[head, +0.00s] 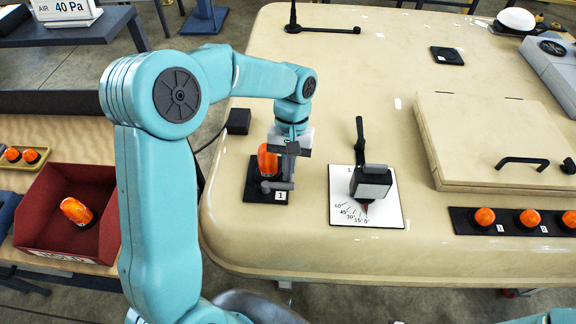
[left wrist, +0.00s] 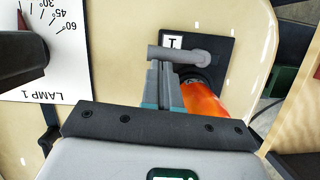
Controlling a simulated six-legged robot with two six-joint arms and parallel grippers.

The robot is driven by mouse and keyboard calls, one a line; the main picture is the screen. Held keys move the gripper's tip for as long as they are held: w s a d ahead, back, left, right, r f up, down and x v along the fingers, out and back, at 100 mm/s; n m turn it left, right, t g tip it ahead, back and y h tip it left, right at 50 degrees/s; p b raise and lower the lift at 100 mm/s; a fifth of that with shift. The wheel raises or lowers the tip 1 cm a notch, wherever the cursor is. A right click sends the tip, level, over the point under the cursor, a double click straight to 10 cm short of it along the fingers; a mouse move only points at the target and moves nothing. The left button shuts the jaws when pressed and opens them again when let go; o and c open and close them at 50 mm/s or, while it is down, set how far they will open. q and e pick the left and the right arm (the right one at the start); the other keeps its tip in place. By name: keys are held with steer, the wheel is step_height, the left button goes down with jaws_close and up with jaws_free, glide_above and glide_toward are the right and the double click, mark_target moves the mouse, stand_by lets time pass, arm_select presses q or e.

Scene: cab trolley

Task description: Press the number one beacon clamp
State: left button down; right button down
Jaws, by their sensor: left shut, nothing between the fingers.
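The number one beacon (head: 267,158) is an orange lamp on a black base plate (head: 252,190) with a label reading 1, near the trolley's left edge. It also shows in the left wrist view (left wrist: 205,101), partly hidden. Its clamp (head: 276,186) is a grey bar with a round end at the front of the lamp; in the left wrist view the clamp (left wrist: 183,54) lies across the fingertips. My left gripper (head: 289,170) is shut and empty, pointing down at the clamp. Its fingertips (left wrist: 165,68) are at the bar; I cannot tell whether they touch. My right gripper is out of view.
A lamp dial (head: 385,214) with a black lever stands just right of the beacon. A black block (head: 238,121) sits behind left. A hatch (head: 490,140) and a row of orange beacons (head: 485,216) are farther right. A red bin (head: 40,205) holding an orange lamp is at left.

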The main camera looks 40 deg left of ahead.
arm_select(q)
steer(key=shift+s+d+m, duration=0.15)
steer(key=shift+d+m, duration=0.1)
steer(key=shift+m, duration=0.25)
steer(key=shift+s+d+m+y, duration=0.2)
steer(key=shift+m, duration=0.4)
steer(key=shift+s+d+m+y, duration=0.2)
steer(key=shift+m, duration=0.4)
steer(key=s+m, duration=0.1)
steer(key=m, duration=0.1)
steer(key=s+d+m+y+b, duration=0.1)
steer(key=m, duration=0.1)
steer(key=s+m, duration=0.1)
steer(key=m, duration=0.1)
steer(key=s+m+y, duration=0.1)
steer(key=m, duration=0.2)
steer(key=shift+s+d+y, duration=0.1)
steer(key=shift+s+y, duration=0.1)
steer(key=shift+y, duration=0.1)
steer(key=m, duration=0.1)
steer(key=s+m, duration=0.1)
steer(key=m+t+b, duration=0.1)
steer(key=shift+s+a+y, duration=0.25)
steer(key=shift+s+y, duration=0.1)
steer(key=shift+y, duration=0.05)
steer(key=shift+s+a, duration=0.1)
steer(key=shift+s, duration=0.05)
steer(key=shift+s+a+f, duration=0.1)
steer(key=shift+s, duration=0.05)
